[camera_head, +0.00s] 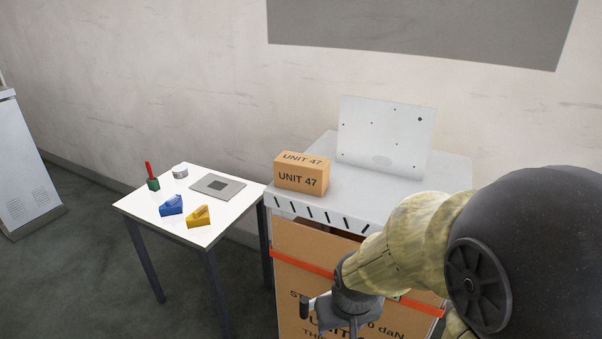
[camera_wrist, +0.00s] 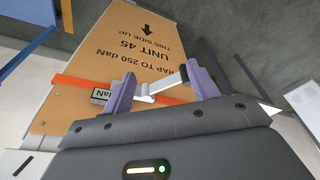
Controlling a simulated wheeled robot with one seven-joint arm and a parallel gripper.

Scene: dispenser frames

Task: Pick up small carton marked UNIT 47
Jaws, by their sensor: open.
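The small brown carton marked UNIT 47 (camera_head: 297,180) sits upright at the left end of a light grey slotted top (camera_head: 300,208), in front of a tilted pale panel. It does not show in the wrist view. My gripper (camera_head: 328,312) is below and in front of that top, apart from the small carton. In the wrist view my gripper (camera_wrist: 160,70) is open, its two purple fingers spread in front of a large carton marked UNIT 45 (camera_wrist: 115,55). A pale buckle-like piece (camera_wrist: 160,90) on the orange strap shows between the fingers; I cannot tell whether they touch it.
A white table (camera_head: 150,207) on the left holds a blue block (camera_head: 171,206), a yellow block (camera_head: 198,217), a grey plate (camera_head: 218,186), a round tin (camera_head: 180,171) and a red-handled green item (camera_head: 152,182). The pale panel (camera_head: 385,138) stands behind the small carton.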

